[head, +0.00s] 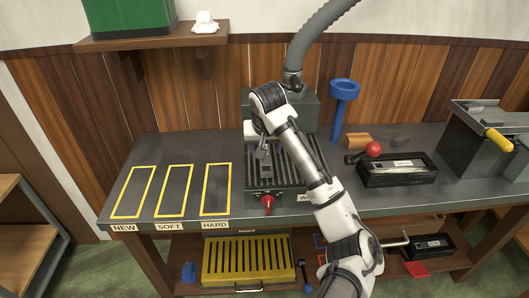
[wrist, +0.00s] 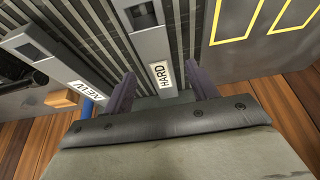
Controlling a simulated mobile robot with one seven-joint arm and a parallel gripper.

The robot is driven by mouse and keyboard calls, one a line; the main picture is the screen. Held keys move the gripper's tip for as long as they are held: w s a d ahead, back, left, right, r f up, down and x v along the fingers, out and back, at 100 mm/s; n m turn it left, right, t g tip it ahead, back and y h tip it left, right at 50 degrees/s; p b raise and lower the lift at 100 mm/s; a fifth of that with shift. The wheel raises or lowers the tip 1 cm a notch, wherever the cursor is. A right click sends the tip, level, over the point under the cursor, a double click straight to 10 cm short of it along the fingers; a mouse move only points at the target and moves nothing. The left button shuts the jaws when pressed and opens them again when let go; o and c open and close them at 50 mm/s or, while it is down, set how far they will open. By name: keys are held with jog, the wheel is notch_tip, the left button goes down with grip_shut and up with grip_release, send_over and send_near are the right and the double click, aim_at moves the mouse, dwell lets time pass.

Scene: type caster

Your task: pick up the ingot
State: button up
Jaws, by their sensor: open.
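A grey ingot-like bar (wrist: 150,30) with a dark square recess and a HARD label lies on the ribbed dark surface. A second grey bar (wrist: 42,62) with a NEW label lies to its left in the wrist view. My gripper (wrist: 160,72) is open, its two dark fingers on either side of the HARD bar's labelled end. Contact cannot be told. In the head view my gripper (head: 262,150) is over the ribbed top of the machine (head: 290,165). My arm hides part of that top there.
Yellow-outlined bench areas (head: 174,190) labelled NEW, SOFT and HARD are empty, at left. A blue funnel stand (head: 342,90), a wooden block (head: 358,141) and a black labelled tray (head: 398,177) stand at right.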

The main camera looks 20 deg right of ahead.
jog(key=shift+x, duration=1.2)
grip_shut()
dwell(0.4)
jog(key=shift+w+r, duration=0.1)
jog(key=shift+r, duration=0.05)
